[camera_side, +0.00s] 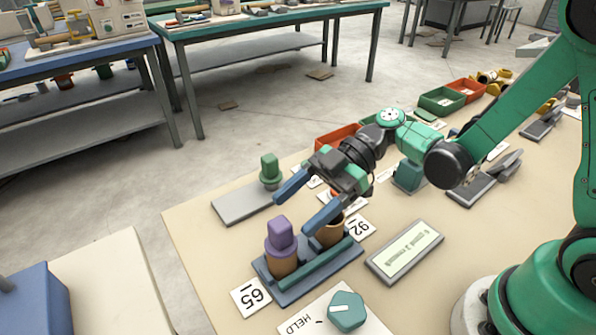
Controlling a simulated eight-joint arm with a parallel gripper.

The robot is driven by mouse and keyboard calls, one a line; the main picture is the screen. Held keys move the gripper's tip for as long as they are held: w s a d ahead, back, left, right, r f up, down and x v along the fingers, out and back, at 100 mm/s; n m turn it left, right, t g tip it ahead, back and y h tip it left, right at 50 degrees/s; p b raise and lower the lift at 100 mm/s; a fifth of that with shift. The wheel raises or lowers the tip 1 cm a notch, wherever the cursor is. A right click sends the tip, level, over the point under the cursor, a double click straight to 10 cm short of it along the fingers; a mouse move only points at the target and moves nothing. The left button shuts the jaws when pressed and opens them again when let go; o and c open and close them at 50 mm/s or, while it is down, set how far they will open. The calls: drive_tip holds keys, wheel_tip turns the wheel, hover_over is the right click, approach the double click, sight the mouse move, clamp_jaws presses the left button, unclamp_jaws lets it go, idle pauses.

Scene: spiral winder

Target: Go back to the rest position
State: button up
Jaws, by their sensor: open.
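My gripper (292,213) is open, its two blue fingers spread and pointing down-left above the table. Nothing shows between them. Its right finger is over or close to an open tan cup (330,235) on a blue-grey base (312,275); I cannot tell whether they touch. A purple knobbed piece (281,235) sits upright in the other tan cup on that base, just below the left finger in the picture. A green knobbed piece (269,168) stands on a grey plate (236,206) behind the gripper.
A teal dial (347,309) stands on a card marked HELD. A grey display panel (404,251) lies right of the base. Number cards 65 (251,297) and 92 (358,228) lie beside it. Red (466,88) and green (441,100) bins stand further back.

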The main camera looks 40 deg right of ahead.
drive_tip(key=m, duration=0.1)
drive_tip(key=m+h, duration=0.1)
drive_tip(key=d+t, duration=0.1)
drive_tip(key=shift+w+r+m+h, duration=0.1)
drive_tip(key=shift+w+m+h, duration=0.15)
drive_tip(key=shift+m+h, duration=0.15)
drive_tip(key=d+r+m+t+h, duration=0.1)
drive_tip(key=d+m+t+h, duration=0.2)
drive_tip(key=d+m+h, duration=0.3)
drive_tip(key=s+d+r+m+t+h, duration=0.1)
drive_tip(key=d+r+m+t+h, duration=0.1)
drive_tip(key=d+m+h, duration=0.3)
drive_tip(key=d+m+t, duration=0.1)
drive_tip(key=d+m, duration=0.1)
drive_tip(key=m, duration=0.2)
drive_tip(key=shift+s+r+h, duration=0.2)
drive_tip(key=shift+r+h, duration=0.1)
drive_tip(key=shift+h, duration=0.1)
